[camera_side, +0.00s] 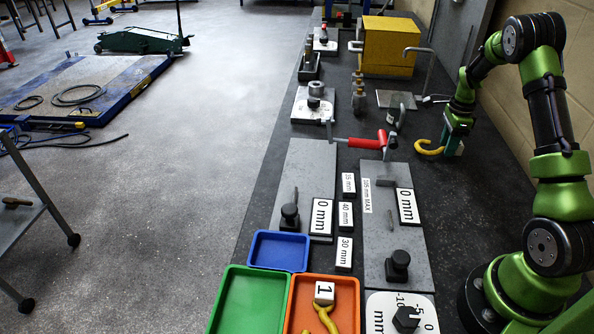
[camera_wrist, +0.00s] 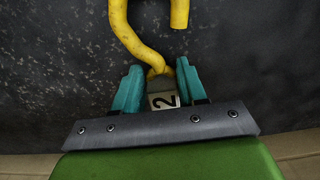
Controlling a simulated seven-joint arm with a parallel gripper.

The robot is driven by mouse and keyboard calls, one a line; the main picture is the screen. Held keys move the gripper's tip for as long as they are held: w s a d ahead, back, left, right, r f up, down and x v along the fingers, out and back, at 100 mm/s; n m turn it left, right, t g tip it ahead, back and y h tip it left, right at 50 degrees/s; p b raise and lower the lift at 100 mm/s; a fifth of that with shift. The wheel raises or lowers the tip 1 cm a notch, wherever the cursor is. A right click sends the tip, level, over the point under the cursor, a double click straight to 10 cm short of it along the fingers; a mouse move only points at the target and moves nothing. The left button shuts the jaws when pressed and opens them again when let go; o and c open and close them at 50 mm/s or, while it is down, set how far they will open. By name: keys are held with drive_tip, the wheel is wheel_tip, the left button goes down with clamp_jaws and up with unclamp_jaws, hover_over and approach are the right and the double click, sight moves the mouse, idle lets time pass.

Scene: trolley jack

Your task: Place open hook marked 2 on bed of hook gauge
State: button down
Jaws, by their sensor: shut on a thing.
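The open hook marked 2 is yellow; in the side view its curved end (camera_side: 430,148) sticks out to the left of my gripper (camera_side: 455,140). In the wrist view the hook (camera_wrist: 128,32) curves away from my gripper (camera_wrist: 160,80), and its white tag with the 2 (camera_wrist: 164,101) sits between the teal fingers. The fingers are shut on the hook's tag end. Two grey flat plates lie left of and nearer than my gripper: a left one (camera_side: 310,165) and a right one (camera_side: 395,235) labelled "105 mm MAX". I cannot tell which is the hook gauge's bed.
A red-handled tool (camera_side: 368,143) lies across the plates' far ends. Black knobs (camera_side: 397,262) and small pegs stand on the plates. An orange tray (camera_side: 291,318) holds a yellow hook tagged 1, beside green (camera_side: 235,305) and blue (camera_side: 280,250) trays. A yellow block (camera_side: 390,45) stands at the back.

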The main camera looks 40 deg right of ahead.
sight(405, 153)
drive_tip(key=w+a, duration=0.5)
drive_tip(key=shift+w, duration=0.1)
drive_tip(key=w+a, duration=0.3)
drive_tip(key=shift+a+f, duration=0.15)
drive_tip(key=shift+f, duration=0.1)
drive_tip(key=shift+w+f, duration=0.1)
drive_tip(key=shift+f, duration=0.35)
drive_tip(key=shift+f, duration=0.2)
drive_tip(key=c, duration=0.6)
unclamp_jaws()
